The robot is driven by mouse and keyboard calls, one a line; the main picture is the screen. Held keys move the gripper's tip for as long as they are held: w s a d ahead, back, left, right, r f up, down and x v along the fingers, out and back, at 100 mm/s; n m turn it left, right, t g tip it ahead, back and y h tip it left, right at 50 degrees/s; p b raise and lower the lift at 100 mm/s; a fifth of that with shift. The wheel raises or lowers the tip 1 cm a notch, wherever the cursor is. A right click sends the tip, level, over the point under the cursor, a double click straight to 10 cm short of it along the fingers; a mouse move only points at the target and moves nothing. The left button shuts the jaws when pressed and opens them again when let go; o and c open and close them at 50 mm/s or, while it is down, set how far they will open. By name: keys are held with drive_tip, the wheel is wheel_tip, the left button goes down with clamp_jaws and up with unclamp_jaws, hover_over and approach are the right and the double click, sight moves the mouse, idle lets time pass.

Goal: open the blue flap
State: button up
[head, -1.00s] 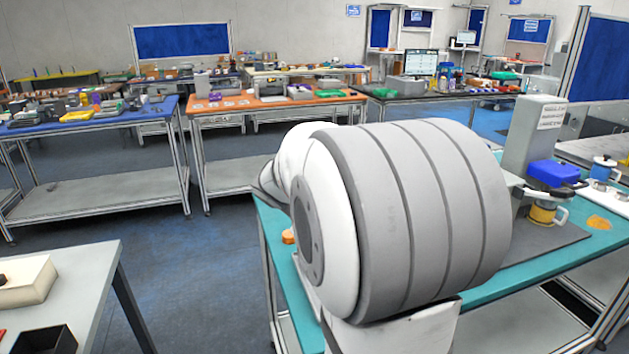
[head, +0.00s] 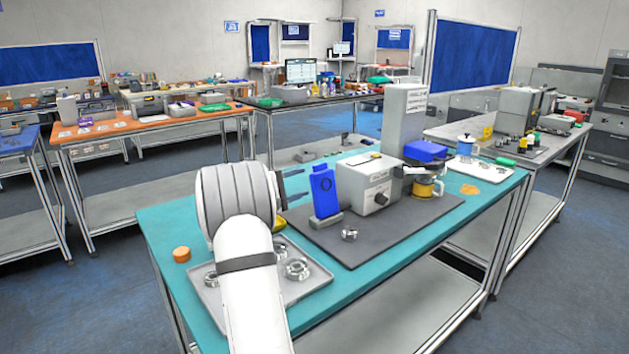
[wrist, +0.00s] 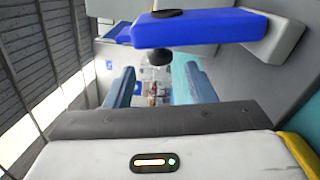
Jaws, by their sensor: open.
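A second blue part, a blue lid-like block (head: 425,152), sits farther right above a yellow mug. I cannot tell for certain which is the flap. My gripper (head: 304,184) is open and empty, left of the upright plate, its fingers pointing toward it. In the wrist view, the open fingers (wrist: 160,78) show below a blue bar (wrist: 205,28), apparently the same plate, with no clear contact.
A dark mat (head: 420,211) lies under the grey box on the teal table (head: 165,222). A tray (head: 318,278) with metal parts is beneath my arm. A tall grey column (head: 403,118) stands behind.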

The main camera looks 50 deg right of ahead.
drive_tip(key=x, duration=0.6)
drive_tip(key=shift+c, duration=0.3)
clamp_jaws()
